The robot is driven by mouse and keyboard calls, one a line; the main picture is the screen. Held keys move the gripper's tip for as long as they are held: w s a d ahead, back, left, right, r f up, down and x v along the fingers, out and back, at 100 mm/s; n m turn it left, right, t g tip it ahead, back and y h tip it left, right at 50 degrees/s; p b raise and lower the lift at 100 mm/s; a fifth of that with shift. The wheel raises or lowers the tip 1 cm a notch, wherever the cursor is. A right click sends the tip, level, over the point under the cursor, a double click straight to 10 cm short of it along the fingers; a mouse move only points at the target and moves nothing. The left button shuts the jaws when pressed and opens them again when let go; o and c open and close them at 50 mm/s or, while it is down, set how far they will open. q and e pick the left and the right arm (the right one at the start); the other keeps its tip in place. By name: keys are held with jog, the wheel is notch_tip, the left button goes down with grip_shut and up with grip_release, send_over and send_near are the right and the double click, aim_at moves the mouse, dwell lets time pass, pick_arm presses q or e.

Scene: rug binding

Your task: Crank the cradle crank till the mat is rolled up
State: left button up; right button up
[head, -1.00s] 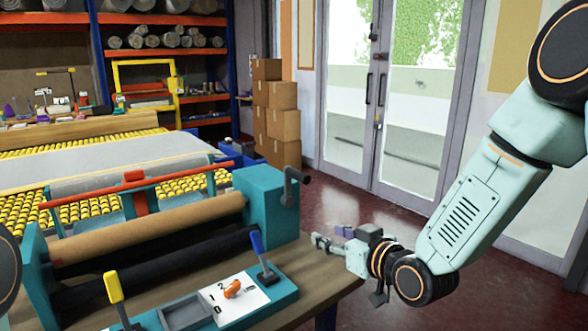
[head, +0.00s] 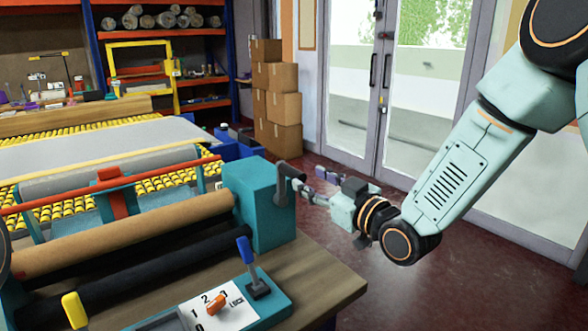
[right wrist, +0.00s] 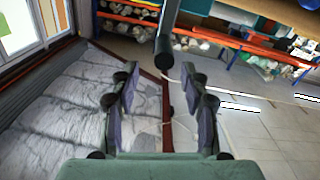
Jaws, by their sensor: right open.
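The cradle (head: 258,205) is a teal frame with a brown roller (head: 130,232) and a black roller below it. Its dark grey crank (head: 281,188) is on the right end, with the handle knob pointing right. The grey mat (head: 85,150) lies flat on the yellow rollers behind. My right gripper (head: 318,186) is open just right of the crank handle. In the right wrist view, the dark handle (right wrist: 164,45) hangs above the gap between the open fingers (right wrist: 163,105), and none grips it. My left gripper is out of view.
A blue lever (head: 246,252), a yellow lever (head: 75,311) and an orange dial (head: 216,304) are in front of the rollers. Stacked boxes (head: 278,106) stand behind. The red floor (head: 340,265) to the right is clear.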

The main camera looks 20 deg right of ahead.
aim_at(292, 168)
jog(key=x, duration=0.4)
jog(key=f+x, duration=0.1)
jog(key=x, duration=0.1)
jog(key=shift+w+a, duration=0.15)
jog(key=shift+a, duration=0.2)
jog(key=shift+w+r+b, duration=0.15)
jog(key=shift+r+b, duration=0.15)
jog(key=shift+r, duration=0.05)
jog(key=shift+w+a+f, duration=0.2)
jog(key=shift+w+f, duration=0.05)
jog(key=shift+w, duration=0.3)
jog(key=shift+s+d+r, duration=0.2)
jog(key=shift+s, duration=0.15)
jog(key=c, duration=0.5)
jog(key=shift+w+a, duration=0.1)
grip_shut()
